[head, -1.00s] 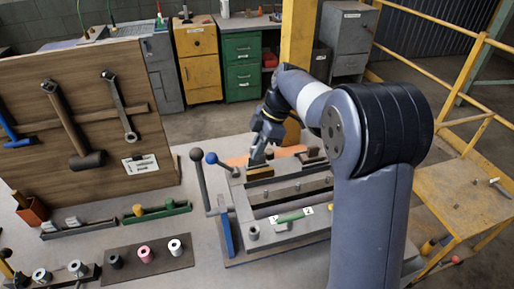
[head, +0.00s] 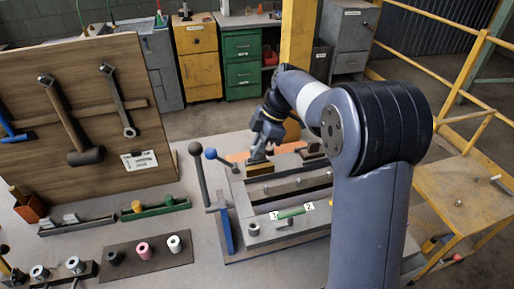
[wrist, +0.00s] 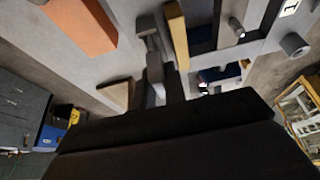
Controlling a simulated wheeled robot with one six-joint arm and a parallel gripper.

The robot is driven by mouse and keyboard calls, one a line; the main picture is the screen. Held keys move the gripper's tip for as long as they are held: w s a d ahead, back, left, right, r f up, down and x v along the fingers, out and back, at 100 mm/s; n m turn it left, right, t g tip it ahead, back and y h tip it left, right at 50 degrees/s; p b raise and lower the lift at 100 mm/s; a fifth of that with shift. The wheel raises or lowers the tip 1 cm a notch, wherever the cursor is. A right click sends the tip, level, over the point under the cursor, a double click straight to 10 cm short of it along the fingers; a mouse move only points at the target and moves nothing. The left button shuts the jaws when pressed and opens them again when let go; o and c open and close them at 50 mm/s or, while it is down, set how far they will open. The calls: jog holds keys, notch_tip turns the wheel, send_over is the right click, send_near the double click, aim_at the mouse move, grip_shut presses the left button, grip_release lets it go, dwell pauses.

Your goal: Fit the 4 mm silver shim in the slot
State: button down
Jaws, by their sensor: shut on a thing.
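My gripper (head: 259,154) is shut, its tip low at the back left of the grey fixture (head: 231,195), close to a brass-coloured block (head: 260,170). In the wrist view, the fingers (wrist: 155,72) point up the picture and a small grey piece (wrist: 149,24) shows at their tips. It looks like the silver shim, but its thickness and lower end cannot be made out. The brass-coloured block also shows there as a long bar (wrist: 177,36) just right of the fingers. I cannot tell which opening is the slot, or whether the grey piece touches it.
Two ball-topped levers, dark (head: 195,148) and blue (head: 211,154), stand left of the fixture. An orange sheet (wrist: 84,23) lies left of the fingers. A tool board (head: 90,115) stands further left.

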jog(key=c, duration=1.4)
grip_release()
jog(key=shift+o, duration=0.2)
jog(key=v, duration=1)
jog(key=shift+d+r+b, duration=0.2)
jog(key=shift+r+b, duration=0.15)
jog(key=shift+f, duration=0.1)
jog(key=x, duration=1)
jog(key=shift+a+f+p, duration=0.2)
jog(key=shift+f+p, duration=0.1)
jog(key=shift+p, duration=0.1)
jog(key=shift+r, duration=0.3)
